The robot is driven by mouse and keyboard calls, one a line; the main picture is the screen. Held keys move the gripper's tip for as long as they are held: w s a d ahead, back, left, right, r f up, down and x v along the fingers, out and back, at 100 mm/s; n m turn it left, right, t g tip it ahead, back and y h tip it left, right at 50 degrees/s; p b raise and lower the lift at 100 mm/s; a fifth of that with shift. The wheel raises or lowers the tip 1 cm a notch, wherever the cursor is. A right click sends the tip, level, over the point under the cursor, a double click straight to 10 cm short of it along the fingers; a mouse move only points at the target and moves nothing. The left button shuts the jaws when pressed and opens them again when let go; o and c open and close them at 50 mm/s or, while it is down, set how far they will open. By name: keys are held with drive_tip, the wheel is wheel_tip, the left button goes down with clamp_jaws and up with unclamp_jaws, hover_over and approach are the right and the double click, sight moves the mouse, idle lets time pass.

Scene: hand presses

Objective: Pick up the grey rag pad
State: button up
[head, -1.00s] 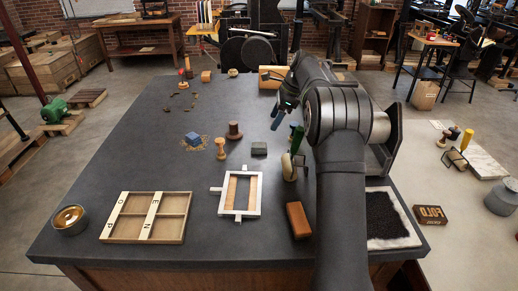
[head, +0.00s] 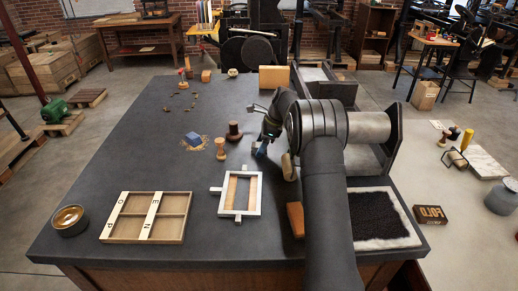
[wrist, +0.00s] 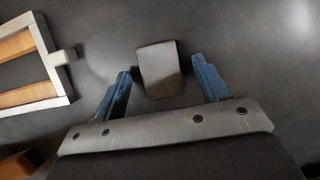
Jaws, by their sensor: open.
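The grey rag pad (wrist: 160,67) is a small dark block lying flat on the dark table. In the wrist view it sits between the tips of my gripper's two blue fingers. My gripper (head: 260,148) is open, with a gap on each side of the pad, and does not appear to touch it. The pad's near end lies between the fingertips and its far part reaches beyond them. In the head view my gripper reaches down over the pad's place and largely hides it.
A wooden peg (head: 220,148) and a dark brown knob (head: 234,132) stand left of my gripper. An orange-brown block (head: 295,217) is nearer, beside my arm.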

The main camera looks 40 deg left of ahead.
drive_tip(key=c, duration=1.1)
drive_tip(key=shift+o, duration=0.2)
